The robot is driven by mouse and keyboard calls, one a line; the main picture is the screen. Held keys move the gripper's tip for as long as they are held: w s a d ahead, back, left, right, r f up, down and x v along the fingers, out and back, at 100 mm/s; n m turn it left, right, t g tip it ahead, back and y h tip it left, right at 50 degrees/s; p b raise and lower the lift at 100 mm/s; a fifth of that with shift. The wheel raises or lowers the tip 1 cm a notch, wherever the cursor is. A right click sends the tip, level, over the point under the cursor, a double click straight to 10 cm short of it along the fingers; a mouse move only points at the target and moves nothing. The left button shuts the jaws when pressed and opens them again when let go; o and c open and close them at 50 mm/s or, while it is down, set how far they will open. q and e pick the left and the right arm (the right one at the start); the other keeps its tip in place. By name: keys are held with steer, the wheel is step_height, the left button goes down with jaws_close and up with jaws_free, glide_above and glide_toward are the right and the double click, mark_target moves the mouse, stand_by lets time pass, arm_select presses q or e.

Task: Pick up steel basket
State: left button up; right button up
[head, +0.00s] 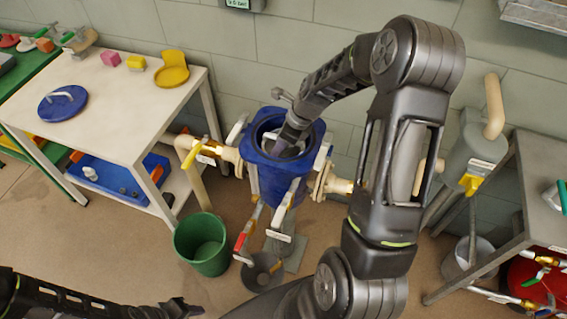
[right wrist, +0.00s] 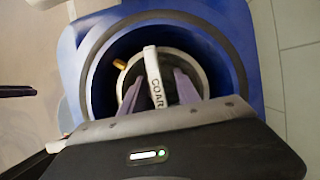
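The steel basket (right wrist: 195,70) sits down inside the blue strainer housing (head: 273,180). In the right wrist view its round rim and a pale upright handle (right wrist: 152,70) with lettering "COAR" show. My right gripper (head: 285,146) reaches down into the housing's open top; its fingers are mostly hidden in the head view. In the right wrist view its two purple fingers (right wrist: 158,92) stand apart, one on each side of the handle, with gaps visible. The basket's lower part is hidden. My left gripper (head: 182,308) is at the bottom edge of the head view, its fingers unclear.
A green bucket (head: 202,244) and a grey bucket (head: 263,272) stand on the floor below the housing. A white table (head: 120,95) at left holds a round blue lid (head: 62,103) and a yellow part (head: 172,72). Pipes with valve handles flank the housing.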

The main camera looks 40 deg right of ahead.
steer(key=shift+c, duration=0.5)
jaws_close()
steer(key=shift+r, duration=0.1)
stand_by(1.1)
